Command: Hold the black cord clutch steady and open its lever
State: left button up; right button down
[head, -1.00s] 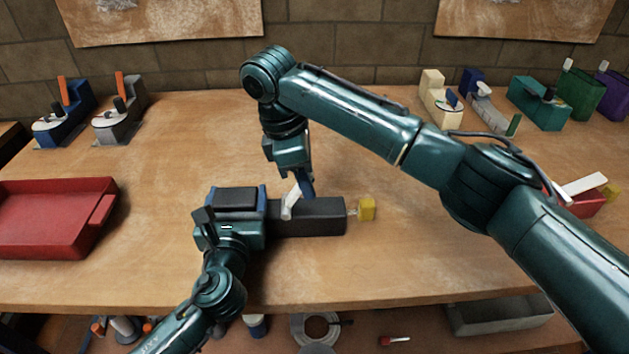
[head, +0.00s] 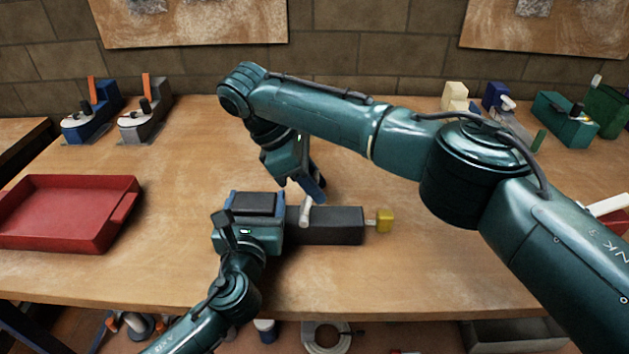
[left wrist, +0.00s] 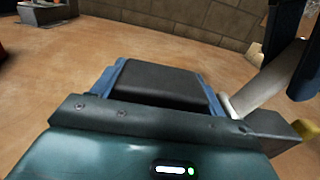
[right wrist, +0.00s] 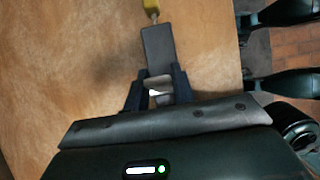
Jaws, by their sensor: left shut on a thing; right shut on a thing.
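The black cord clutch (head: 335,228) lies on the wooden bench as a long dark block. A short thin link joins a yellow block to its right end. My left gripper (head: 253,204) is shut on the clutch's left part; its blue-edged fingers flank the black body (left wrist: 157,83) in the left wrist view. The pale lever (head: 305,213) stands up from the clutch just right of the left gripper. My right gripper (head: 314,190) is shut on the lever from above. In the right wrist view the lever (right wrist: 157,86) shows between its dark fingers; its contact points are partly hidden.
A red tray (head: 70,240) stands at the left. Blue and grey clutch-like devices (head: 145,115) stand at the back left, with cream, green and other ones at the back right. My right arm spans the right half. Bench in front of the clutch is clear.

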jog(key=c, duration=1.2)
grip_release()
jog(key=shift+o, duration=0.2)
jog(key=shift+r, duration=0.1)
notch_tip(320, 180, up, 10)
jog(key=shift+f, duration=0.1)
jog(key=shift+c, duration=0.2)
